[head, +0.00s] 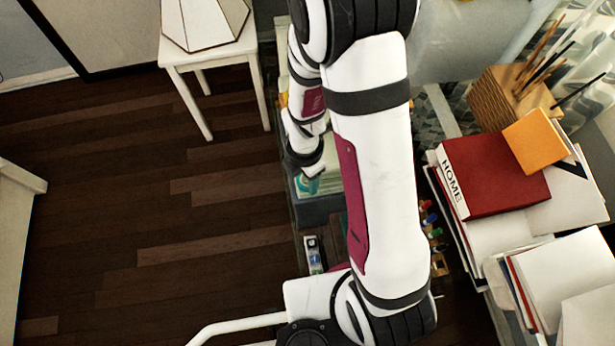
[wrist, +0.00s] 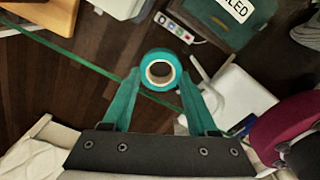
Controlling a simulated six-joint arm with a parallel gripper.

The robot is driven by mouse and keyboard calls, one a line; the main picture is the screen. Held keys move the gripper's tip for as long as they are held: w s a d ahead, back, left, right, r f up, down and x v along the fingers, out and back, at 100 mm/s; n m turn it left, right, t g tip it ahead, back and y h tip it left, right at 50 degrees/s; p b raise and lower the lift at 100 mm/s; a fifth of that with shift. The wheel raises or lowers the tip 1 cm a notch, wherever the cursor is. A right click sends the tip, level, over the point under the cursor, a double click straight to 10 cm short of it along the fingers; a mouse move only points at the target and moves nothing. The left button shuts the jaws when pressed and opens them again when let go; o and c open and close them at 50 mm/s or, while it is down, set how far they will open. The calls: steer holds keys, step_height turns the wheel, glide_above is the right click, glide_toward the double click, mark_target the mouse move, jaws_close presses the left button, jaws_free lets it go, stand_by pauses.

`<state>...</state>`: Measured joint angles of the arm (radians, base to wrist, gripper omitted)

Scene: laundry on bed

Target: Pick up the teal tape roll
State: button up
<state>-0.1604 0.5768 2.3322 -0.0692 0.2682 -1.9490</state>
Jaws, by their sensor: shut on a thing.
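The teal tape roll (wrist: 160,54) is a ring with a pale inner core. In the wrist view it sits between the fingertips of my gripper (wrist: 159,80), which has teal fingers. My gripper is shut on the roll, and its round opening faces the camera. The floor and furniture show well behind it, so the roll appears held up in the air. In the head view a small teal patch (head: 307,184) shows at the end of my arm. I cannot tell there which part is finger and which is roll.
A white side table (head: 212,52) with a faceted lamp base stands at the back left. A red book (head: 493,175), an orange box (head: 536,141) and papers crowd the right. A power strip (wrist: 174,27) and a dark green box (wrist: 232,20) lie beyond the gripper. Dark wood floor is clear at left.

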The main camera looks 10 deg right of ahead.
steer(key=shift+r, duration=0.1)
steer(key=shift+r, duration=0.35)
step_height(320, 180, up, 3)
steer(key=shift+f, duration=0.1)
steer(key=s+d+r, duration=0.4)
steer(key=d+r, duration=0.3)
steer(key=d, duration=0.4)
steer(key=w+a, duration=0.3)
steer(key=w, duration=0.3)
steer(key=w+a+r, duration=0.1)
steer(key=w+a, duration=0.2)
steer(key=w, duration=0.3)
steer(key=w+a, duration=0.3)
steer(key=w, duration=0.3)
steer(key=shift+a+r, duration=0.2)
steer(key=shift+w+a, duration=0.3)
steer(key=shift+w, duration=0.05)
